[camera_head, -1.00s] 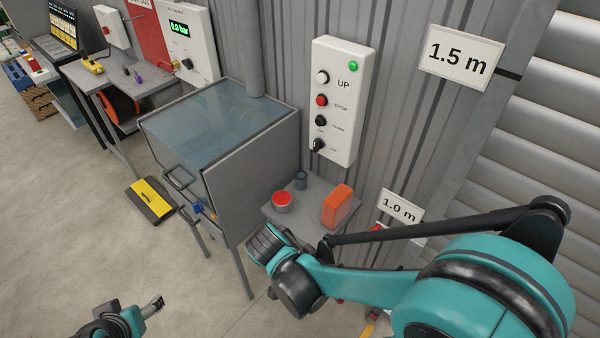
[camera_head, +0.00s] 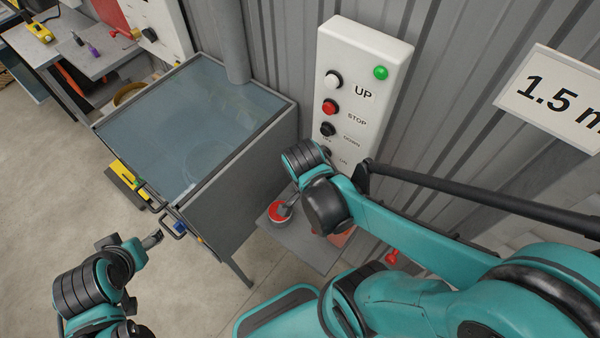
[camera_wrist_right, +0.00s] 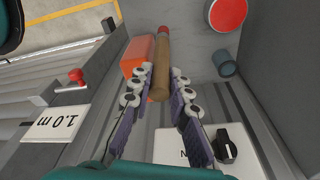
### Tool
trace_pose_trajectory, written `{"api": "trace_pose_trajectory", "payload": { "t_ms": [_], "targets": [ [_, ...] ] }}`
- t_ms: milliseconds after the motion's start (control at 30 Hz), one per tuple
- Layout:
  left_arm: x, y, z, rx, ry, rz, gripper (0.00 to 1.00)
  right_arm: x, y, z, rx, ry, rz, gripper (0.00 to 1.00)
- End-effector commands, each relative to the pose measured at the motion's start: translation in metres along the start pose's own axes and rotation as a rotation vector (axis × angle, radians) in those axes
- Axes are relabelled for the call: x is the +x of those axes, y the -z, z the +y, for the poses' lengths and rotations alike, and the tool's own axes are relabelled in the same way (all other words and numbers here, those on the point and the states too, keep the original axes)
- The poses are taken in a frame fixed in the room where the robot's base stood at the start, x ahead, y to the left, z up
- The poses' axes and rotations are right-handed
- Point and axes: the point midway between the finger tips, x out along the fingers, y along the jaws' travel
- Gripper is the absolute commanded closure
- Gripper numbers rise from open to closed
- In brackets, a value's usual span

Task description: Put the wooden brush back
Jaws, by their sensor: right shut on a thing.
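In the head view my right wrist hides the brush and the fingers. My left gripper (camera_head: 153,239) is near the front of the glass-topped cabinet, too small to judge its jaws.
The control box (camera_head: 360,90) is on the wall close above my right wrist. The glass-topped cabinet (camera_head: 190,120) is left of the shelf. Open floor lies at lower left.

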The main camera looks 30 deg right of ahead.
Motion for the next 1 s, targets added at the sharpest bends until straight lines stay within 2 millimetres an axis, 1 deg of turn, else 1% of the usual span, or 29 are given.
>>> {"api": "trace_pose_trajectory", "payload": {
  "t_ms": [100,400,600,700,767,800,833,900,1000],
  "targets": [
    [0.007,-0.005,0.000,0.000,0.000,0.000,0.34,0.004,0.008,-0.027,0.002,0.000,0.001,1.00],
    [0.018,-0.013,0.000,0.000,0.000,0.000,0.34,0.008,0.032,-0.109,0.001,-0.001,0.001,1.00],
    [0.022,-0.016,0.000,0.000,0.000,0.000,0.34,0.010,0.046,-0.156,0.001,-0.001,0.001,1.00],
    [0.024,-0.017,0.000,0.000,0.000,0.000,0.34,0.010,0.052,-0.175,0.000,-0.001,0.001,1.00],
    [0.025,-0.018,0.000,0.000,0.000,0.000,0.34,0.011,0.054,-0.184,0.000,-0.001,0.001,1.00],
    [0.027,-0.019,0.000,0.000,0.000,0.000,0.34,0.021,0.052,-0.182,-0.001,-0.001,0.001,1.00],
    [0.028,-0.020,0.000,0.000,0.000,0.000,0.34,0.026,0.051,-0.181,-0.001,-0.001,0.001,1.00],
    [0.030,-0.021,0.000,0.000,0.000,0.000,0.34,0.034,0.049,-0.181,-0.001,-0.001,0.001,1.00],
    [0.031,-0.022,0.000,0.000,0.000,0.000,0.34,0.040,0.048,-0.181,-0.001,-0.001,0.001,1.00]
  ]
}}
